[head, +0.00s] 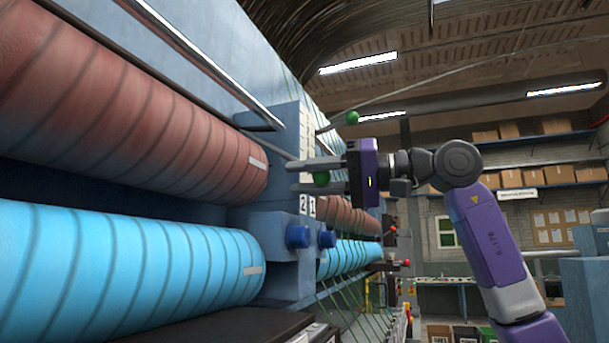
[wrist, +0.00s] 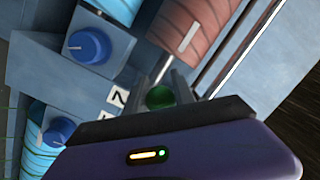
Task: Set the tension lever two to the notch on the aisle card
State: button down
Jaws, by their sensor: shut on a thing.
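A lever with a green ball knob (head: 320,178) stands out from the blue machine housing, above number plates 2 (head: 303,204) and 1 (head: 312,207). My gripper (head: 294,176) is shut on this lever at the knob, with its fingers pointing left. In the wrist view the green knob (wrist: 160,96) sits between the fingers, and plate 2 (wrist: 118,96) is close by. A second lever with a green knob (head: 352,117) angles up to the right, apart from my gripper. A white notch scale (head: 306,135) runs up the housing. No notch value is legible on any card.
Red-brown (head: 110,115) and light-blue (head: 120,270) rollers fill the left. Two blue round knobs (head: 298,236) project below the number plates. A small white sign (head: 517,194) hangs from the rear shelf, its text too small to read.

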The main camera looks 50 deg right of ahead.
jog(key=r, duration=0.1)
jog(key=s+r+p, duration=0.2)
jog(key=r, duration=0.1)
jog(key=shift+s+d, duration=0.1)
jog(key=shift+d, duration=0.3)
jog(key=shift+f, duration=0.35)
jog(key=c, duration=1.1)
grip_release()
jog(key=shift+o, duration=0.2)
jog(key=b+v, duration=0.2)
jog(key=v, duration=0.5)
jog(key=shift+s+d, duration=0.15)
jog(key=shift+s, duration=0.15)
